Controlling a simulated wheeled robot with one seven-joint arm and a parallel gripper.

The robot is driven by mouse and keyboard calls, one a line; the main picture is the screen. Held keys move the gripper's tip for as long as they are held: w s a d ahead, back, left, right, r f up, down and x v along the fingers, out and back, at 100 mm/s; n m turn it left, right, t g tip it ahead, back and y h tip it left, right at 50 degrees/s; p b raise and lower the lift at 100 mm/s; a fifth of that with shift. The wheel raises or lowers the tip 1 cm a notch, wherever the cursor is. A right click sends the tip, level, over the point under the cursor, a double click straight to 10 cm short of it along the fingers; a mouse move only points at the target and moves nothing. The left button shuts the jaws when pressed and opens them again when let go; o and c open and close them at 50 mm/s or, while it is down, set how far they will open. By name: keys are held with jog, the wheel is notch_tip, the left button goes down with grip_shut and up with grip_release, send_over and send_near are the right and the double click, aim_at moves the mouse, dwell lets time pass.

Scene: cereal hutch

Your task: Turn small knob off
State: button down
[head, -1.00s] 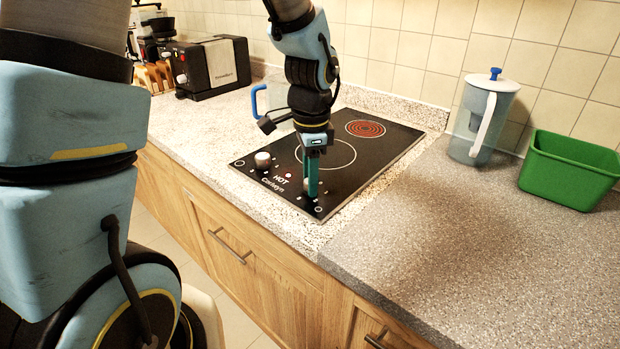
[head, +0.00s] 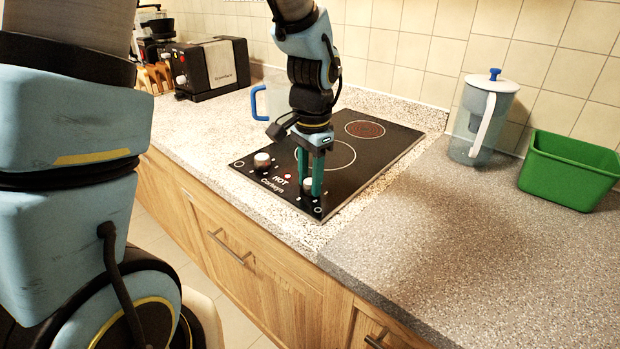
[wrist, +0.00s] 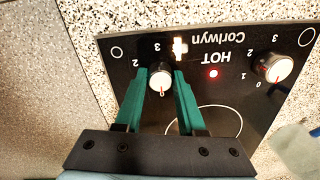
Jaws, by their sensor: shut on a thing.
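My gripper (head: 309,186) points down at the near right corner of the black hob (head: 386,155). Its two green fingers stand on either side of a white round knob (wrist: 160,79) and are shut on it. This knob carries a red pointer line, which points toward the bottom of the wrist view. In the head view the fingers partly hide the knob. A second white knob (head: 262,160) sits to the left on the same panel and also shows in the wrist view (wrist: 271,69). The rear ring (head: 365,129) glows red.
A red light (wrist: 213,73) is lit beside the word HOT. A larger dark ring (head: 340,155) lies behind the knobs. A toaster (head: 212,68) and blue-handled jug (head: 272,97) stand left. A lidded pitcher (head: 484,118) and green bin (head: 566,170) stand right. The right counter's front is clear.

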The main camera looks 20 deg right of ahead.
aim_at(310, 183)
jog(key=c, duration=0.5)
grip_release()
notch_tip(310, 183, up, 11)
jog(key=b, duration=0.1)
jog(key=shift+s, duration=0.25)
jog(key=shift+f, duration=0.15)
